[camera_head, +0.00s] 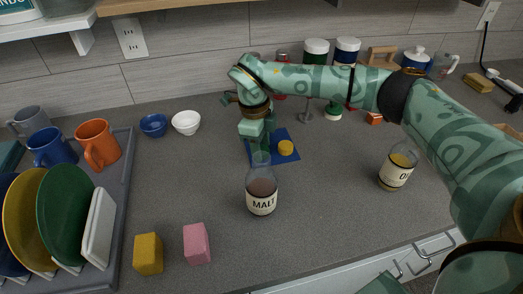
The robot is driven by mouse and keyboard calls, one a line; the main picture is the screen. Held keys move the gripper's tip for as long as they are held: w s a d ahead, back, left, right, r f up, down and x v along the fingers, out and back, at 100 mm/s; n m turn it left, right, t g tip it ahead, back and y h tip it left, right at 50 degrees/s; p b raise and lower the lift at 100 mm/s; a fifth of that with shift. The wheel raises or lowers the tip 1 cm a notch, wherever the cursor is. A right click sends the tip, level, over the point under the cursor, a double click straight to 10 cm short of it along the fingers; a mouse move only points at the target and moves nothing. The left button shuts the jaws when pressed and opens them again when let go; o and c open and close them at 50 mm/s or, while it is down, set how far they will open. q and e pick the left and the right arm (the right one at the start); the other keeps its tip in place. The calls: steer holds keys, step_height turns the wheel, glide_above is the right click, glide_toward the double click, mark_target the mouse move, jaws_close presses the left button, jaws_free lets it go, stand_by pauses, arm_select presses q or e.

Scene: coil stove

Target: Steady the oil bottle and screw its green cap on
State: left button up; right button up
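The oil bottle (396,169), with a cream label partly reading "O", stands on the grey counter right of centre. I see no cap on its neck, and part of it lies close beside my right arm. My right gripper (257,138) points down over a blue mat (292,136) at the centre. Its fingers overlap the mat, and I cannot make out whether they are apart or hold something. A yellow cap (286,148) lies on the mat beside it. I cannot pick out the green cap with certainty; the gripper may hide it. My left gripper is not in view.
A malt bottle (262,190) stands in front of the mat. Yellow (148,254) and pink (197,244) blocks lie at the front left. A dish rack (123,170) is at the left. Bowls (186,122) and jars (317,50) stand behind. The counter between the two bottles is clear.

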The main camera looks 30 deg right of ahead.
steer(key=c, duration=0.5)
steer(key=shift+c, duration=0.2)
step_height(320, 180, up, 10)
steer(key=p, duration=0.2)
steer(key=shift+p, duration=0.3)
